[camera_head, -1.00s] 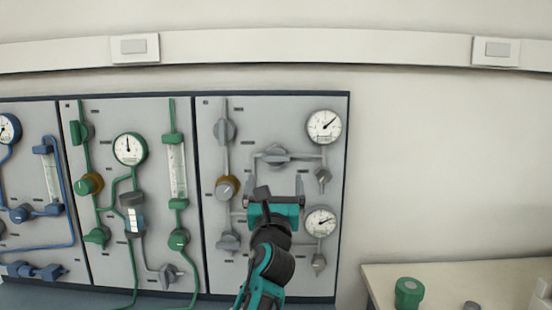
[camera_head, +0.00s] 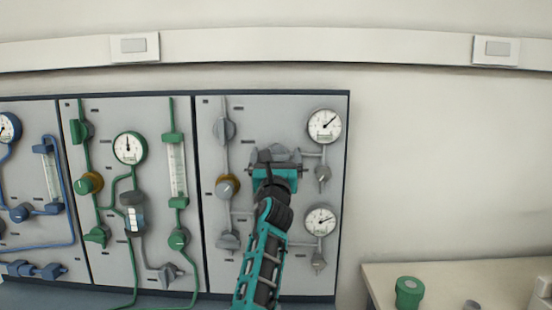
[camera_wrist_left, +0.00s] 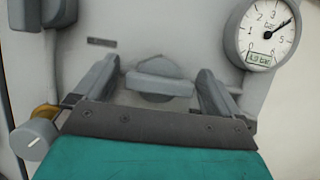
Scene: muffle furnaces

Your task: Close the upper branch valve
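The upper branch valve (camera_head: 282,151) is a grey valve with a wing-like handle on the grey right panel, partly hidden by my left gripper in the head view. My left gripper (camera_head: 275,166) is in front of it, its two fingers spread wide. In the left wrist view, the grey valve handle (camera_wrist_left: 160,82) lies roughly level between the open fingers, with a gap on each side. I see no contact. My right gripper is not in view.
The upper gauge (camera_head: 324,126) is right of the valve, and a lower gauge (camera_head: 320,220) is below. A grey knob with a brass collar (camera_head: 227,187) sits to the left.

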